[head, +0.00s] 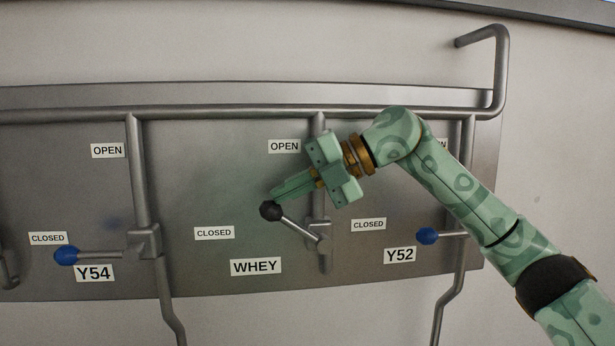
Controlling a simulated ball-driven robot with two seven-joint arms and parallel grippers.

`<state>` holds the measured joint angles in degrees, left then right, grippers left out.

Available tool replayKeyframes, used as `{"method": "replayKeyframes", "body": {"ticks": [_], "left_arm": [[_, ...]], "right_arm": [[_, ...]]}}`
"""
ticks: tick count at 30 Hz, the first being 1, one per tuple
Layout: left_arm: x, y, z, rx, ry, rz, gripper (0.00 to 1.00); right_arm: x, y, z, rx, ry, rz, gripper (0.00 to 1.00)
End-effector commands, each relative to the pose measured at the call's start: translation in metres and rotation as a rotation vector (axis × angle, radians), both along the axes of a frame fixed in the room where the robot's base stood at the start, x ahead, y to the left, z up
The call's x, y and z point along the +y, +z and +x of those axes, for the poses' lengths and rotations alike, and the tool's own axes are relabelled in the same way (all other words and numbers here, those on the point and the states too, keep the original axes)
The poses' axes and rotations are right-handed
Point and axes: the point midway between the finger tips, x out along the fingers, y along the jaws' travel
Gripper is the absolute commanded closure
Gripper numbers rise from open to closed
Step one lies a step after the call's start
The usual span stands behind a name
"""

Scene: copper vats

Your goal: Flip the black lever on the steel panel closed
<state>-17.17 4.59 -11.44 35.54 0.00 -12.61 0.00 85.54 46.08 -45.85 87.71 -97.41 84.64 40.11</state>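The black lever (271,210) is on the middle valve of the steel panel (190,180), above the WHEY label (256,267). Its steel rod slants up and left from the valve body, so the black knob lies between the OPEN label (284,146) and the CLOSED label (214,233). My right gripper (276,193) reaches in from the right with its fingertips just above the knob. The fingers appear together, but the knob's far side is hidden, so whether they touch it is unclear. My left gripper is out of view.
Levers with blue knobs stand on both sides: Y54's knob (67,256) at left and Y52's knob (427,236) at right, each pointing left near a CLOSED label. Steel pipes (230,112) run along and down the panel. Right of the panel is bare wall.

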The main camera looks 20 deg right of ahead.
Motion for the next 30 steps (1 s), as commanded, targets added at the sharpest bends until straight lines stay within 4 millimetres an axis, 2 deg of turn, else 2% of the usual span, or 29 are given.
{"method": "replayKeyframes", "body": {"ticks": [12, 21, 30], "left_arm": [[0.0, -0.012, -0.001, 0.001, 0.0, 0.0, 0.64], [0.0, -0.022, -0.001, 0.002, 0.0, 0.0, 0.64], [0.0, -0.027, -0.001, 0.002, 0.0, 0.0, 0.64]], "right_arm": [[0.033, -0.032, 0.008, 0.0, 0.001, 0.0, 1.0], [0.044, -0.051, 0.012, 0.0, 0.0, 0.0, 1.0], [0.048, -0.059, 0.013, 0.0, 0.0, 0.0, 1.0]]}}
